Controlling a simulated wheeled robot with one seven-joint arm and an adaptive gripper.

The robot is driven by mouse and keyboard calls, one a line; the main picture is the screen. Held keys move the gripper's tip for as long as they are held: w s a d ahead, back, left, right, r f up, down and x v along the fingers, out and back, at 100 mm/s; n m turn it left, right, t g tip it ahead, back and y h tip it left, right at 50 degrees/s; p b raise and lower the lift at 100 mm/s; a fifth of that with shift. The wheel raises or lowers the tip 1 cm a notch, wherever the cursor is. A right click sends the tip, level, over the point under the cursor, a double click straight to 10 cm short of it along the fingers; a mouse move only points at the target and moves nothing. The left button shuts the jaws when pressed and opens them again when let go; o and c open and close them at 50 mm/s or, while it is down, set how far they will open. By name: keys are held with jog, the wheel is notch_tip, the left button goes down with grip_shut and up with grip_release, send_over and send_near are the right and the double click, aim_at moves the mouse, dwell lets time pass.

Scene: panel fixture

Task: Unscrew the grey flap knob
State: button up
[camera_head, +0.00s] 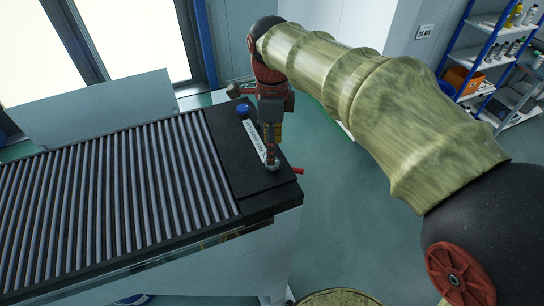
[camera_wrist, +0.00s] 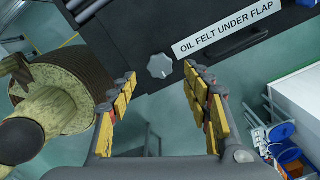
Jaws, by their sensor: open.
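The grey knob (camera_wrist: 159,66) is a small lobed knob on the dark panel, seen face-on in the wrist view. My gripper (camera_wrist: 160,76) is open, with its yellow-padded fingers spread to the left and right of the knob's place in the picture. No finger visibly touches the knob, and its distance in depth is hard to tell. In the head view my gripper (camera_head: 270,152) points down over the dark end panel (camera_head: 224,148); the knob cannot be made out there. A white label (camera_wrist: 228,29) reading "OIL FELT UNDER FLAP" lies right of the knob.
A black bar handle (camera_wrist: 243,43) sits beside the label. In the head view, a blue knob (camera_head: 243,108) stands on the panel, a red piece (camera_head: 298,171) sticks out at its right edge, and ribbed rollers (camera_head: 110,185) fill the left. Shelves (camera_head: 490,55) stand far right.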

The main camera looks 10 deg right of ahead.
jog(key=shift+f, duration=2.55)
jog(key=c, duration=0.3)
jog(key=c, duration=0.8)
jog(key=shift+c, duration=0.3)
